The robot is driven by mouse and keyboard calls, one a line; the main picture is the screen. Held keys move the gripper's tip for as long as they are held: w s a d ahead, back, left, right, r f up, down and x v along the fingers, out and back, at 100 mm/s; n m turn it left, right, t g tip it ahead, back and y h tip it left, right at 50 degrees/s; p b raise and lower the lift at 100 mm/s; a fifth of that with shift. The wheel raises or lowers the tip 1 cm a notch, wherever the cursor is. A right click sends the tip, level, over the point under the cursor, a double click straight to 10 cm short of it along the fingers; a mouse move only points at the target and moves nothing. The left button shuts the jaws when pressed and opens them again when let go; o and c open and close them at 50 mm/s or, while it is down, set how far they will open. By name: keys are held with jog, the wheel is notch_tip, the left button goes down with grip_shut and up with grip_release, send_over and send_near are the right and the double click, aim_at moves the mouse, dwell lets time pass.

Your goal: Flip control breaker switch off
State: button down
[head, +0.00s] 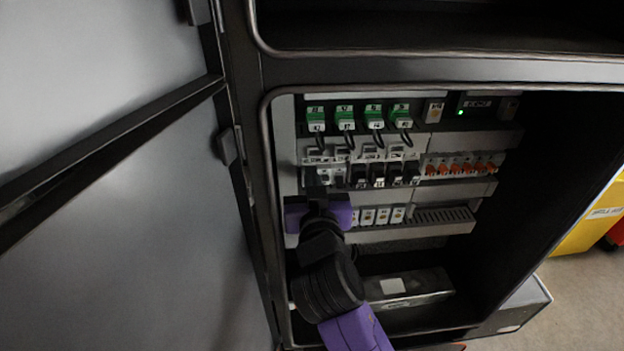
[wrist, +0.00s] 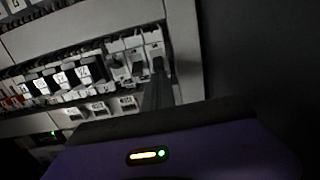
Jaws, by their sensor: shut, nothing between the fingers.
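A row of breakers runs across the middle of the open cabinet's panel. Its white and grey breakers (head: 330,175) are at the left end in the head view. They show at the right end of the row in the wrist view (wrist: 133,55). No label naming the control breaker is readable. My gripper (head: 317,188) is shut and empty, with its fingertips up at the leftmost white breaker. In the wrist view the dark fingers (wrist: 160,68) overlap the lower part of the endmost breaker. I cannot tell whether they touch its lever, and the lever's position is partly hidden.
Black breakers (head: 385,175) and orange-fronted terminals (head: 464,166) continue the row rightward. Green plugs (head: 358,116) sit above. A slotted duct (head: 443,216) lies below. The cabinet's left frame (head: 271,190) and open door (head: 120,200) stand close to my arm.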

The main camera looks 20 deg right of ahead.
jog(key=shift+s+f+t+b, duration=0.1)
jog(key=shift+f+t+b, duration=0.35)
jog(key=shift+b, duration=1.85)
jog(key=f+t+h+b, duration=0.1)
jog(key=t+b, duration=0.1)
jog(key=b, duration=0.7)
jog(key=f+t+b, duration=0.1)
jog(key=t+b, duration=0.1)
jog(key=b, duration=0.7)
jog(key=t+h+b, duration=0.1)
jog(key=t+b, duration=0.2)
jog(key=b, duration=0.6)
jog(key=shift+s+a+f+h+b, duration=0.15)
jog(key=shift+s+f+h+b, duration=0.15)
jog(key=shift+s+f+b, duration=0.1)
jog(key=shift+f, duration=0.1)
